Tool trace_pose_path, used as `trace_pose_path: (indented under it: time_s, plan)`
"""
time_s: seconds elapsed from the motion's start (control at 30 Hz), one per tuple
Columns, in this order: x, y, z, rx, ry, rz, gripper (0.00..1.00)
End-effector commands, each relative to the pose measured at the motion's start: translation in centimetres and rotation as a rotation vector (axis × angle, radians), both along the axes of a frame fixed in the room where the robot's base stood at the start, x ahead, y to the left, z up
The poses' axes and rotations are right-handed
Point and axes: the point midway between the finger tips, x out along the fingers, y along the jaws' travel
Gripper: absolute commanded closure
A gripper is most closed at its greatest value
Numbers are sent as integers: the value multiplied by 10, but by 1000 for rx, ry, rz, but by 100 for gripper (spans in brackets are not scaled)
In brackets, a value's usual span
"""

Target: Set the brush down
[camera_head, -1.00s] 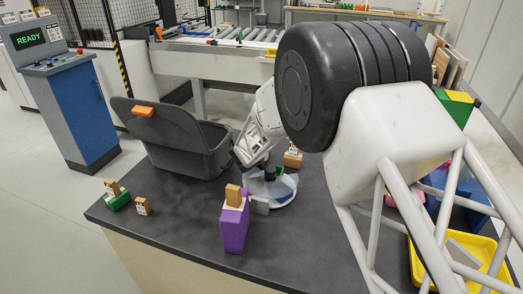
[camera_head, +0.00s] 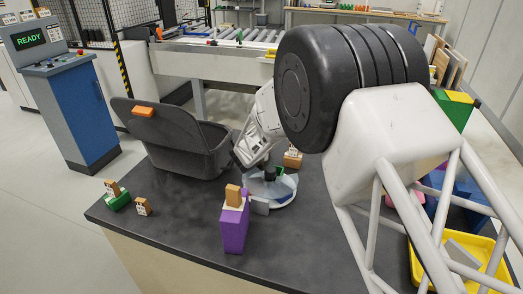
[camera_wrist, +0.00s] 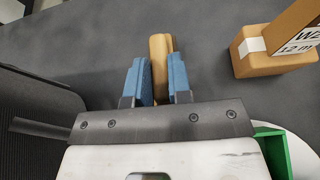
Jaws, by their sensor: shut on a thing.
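My gripper (camera_wrist: 162,82) shows in the wrist view with two blue fingers on either side of a tan wooden handle, which I take to be the brush (camera_wrist: 160,48). It is shut on this handle, whose end sticks out beyond the fingertips over the dark worktop. The rest of the brush is hidden. In the head view, my gripper (camera_head: 270,174) is low over the worktop, at the round white dish (camera_head: 284,204), and the brush cannot be made out there. Whether the brush touches the worktop, I cannot tell.
A grey open bin (camera_head: 180,145) stands left of my gripper. A cardboard block with a label (camera_head: 293,158) is just behind it; a purple block with a tan top (camera_head: 234,230) is in front. A yellow tray (camera_head: 480,276) is at right. The front-left worktop (camera_head: 180,225) is mostly clear.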

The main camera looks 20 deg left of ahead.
Motion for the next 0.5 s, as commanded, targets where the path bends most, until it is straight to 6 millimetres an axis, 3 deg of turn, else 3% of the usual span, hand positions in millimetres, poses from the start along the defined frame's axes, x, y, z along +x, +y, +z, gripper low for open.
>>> trace_pose_path:
  time_s: [0.03,0.07,0.1,0.3,0.5]
  plan:
    - [-10,-4,-28,-17,30,4,100]
    - [-10,-4,-28,-17,30,4,100]
    - [-10,-4,-28,-17,30,4,80]
    - [-10,-3,-28,-17,30,4,51]
    - [-10,-3,-28,-17,31,4,51]
